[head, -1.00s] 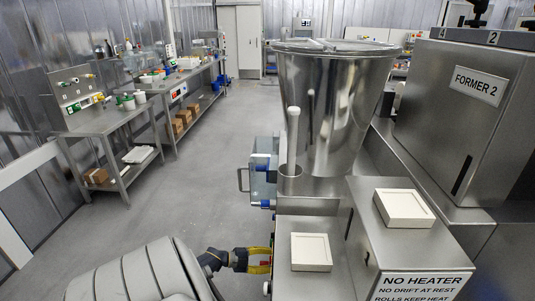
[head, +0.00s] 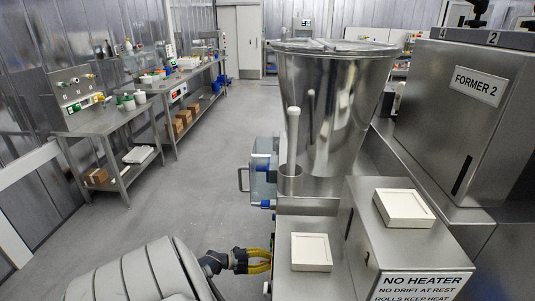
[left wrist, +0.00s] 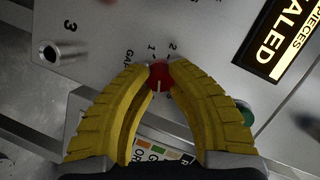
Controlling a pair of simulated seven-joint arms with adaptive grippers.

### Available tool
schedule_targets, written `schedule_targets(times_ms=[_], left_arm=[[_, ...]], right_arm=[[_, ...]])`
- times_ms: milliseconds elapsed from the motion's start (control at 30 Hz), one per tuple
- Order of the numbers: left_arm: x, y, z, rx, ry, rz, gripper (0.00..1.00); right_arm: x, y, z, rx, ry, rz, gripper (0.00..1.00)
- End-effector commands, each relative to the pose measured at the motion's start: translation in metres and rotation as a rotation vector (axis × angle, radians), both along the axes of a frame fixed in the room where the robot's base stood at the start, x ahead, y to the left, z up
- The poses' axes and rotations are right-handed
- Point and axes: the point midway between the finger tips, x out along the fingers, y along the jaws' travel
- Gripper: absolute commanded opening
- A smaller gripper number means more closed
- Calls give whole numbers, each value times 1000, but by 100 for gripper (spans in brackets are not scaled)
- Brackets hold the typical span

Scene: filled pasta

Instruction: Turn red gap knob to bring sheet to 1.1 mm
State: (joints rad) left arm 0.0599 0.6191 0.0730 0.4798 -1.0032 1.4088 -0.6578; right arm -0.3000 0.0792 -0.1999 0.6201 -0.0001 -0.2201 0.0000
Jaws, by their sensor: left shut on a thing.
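The red gap knob (left wrist: 159,77) is in the left wrist view, on a grey panel beside the printed letters "GA" and the marks 1 and 2. A pale line shows on its face. My left gripper (head: 259,261) is at the left side of the machine in the head view, where the knob is hidden. In the left wrist view its yellow fingers (left wrist: 161,70) curve in from both sides and are shut on the knob. The sheet is in neither view. My right gripper is not in view.
A lit display (left wrist: 280,35) and a green button (left wrist: 245,113) are on the same panel. A metal socket (left wrist: 49,53) sits by the number 3. A steel hopper (head: 330,110) and two pale square trays (head: 311,252) are on the machine. The floor to the left is clear.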

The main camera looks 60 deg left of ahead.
Motion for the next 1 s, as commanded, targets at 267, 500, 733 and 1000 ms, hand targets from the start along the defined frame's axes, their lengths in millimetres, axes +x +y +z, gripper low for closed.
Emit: schedule_targets(times_ms=[267,500,733,1000], left_arm=[[1,0,-1,140,-109,2,0],[1,0,-1,216,-171,2,0],[1,1,0,241,-191,3,0],[1,1,0,241,-192,4,0]], right_arm=[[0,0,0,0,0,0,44],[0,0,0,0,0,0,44],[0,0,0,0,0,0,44],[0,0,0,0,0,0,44]])
